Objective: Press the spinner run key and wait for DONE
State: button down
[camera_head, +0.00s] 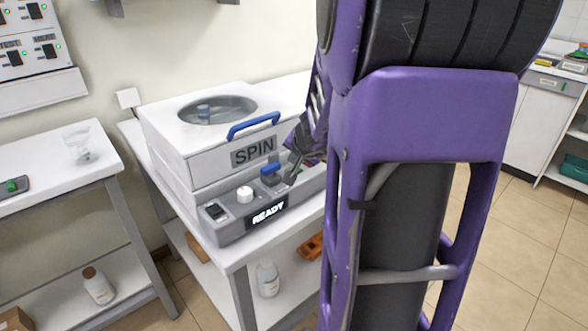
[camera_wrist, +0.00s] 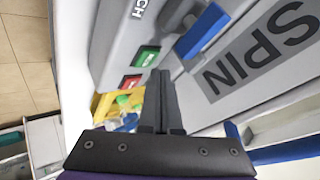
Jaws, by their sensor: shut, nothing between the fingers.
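The spinner (camera_head: 215,140) is a white box marked SPIN with a round window in its lid and a blue lid handle (camera_head: 253,125). Its grey front panel reads READY on the display (camera_head: 267,214). A green key (camera_wrist: 146,55) and a red key (camera_wrist: 129,84) show in the wrist view; their lettering is too small to read surely. My gripper (camera_head: 292,178) is shut and empty at the right part of the panel. In the wrist view its fingertips (camera_wrist: 158,73) are close to the green key; I cannot tell whether they touch it.
A blue latch (camera_wrist: 203,30) stands beside the fingers, also seen in the head view (camera_head: 271,169). A clear beaker (camera_head: 79,146) stands on the left table. A yellow bin (camera_wrist: 103,103) lies beyond the panel.

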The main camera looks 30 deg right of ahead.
jog(key=shift+f, duration=0.45)
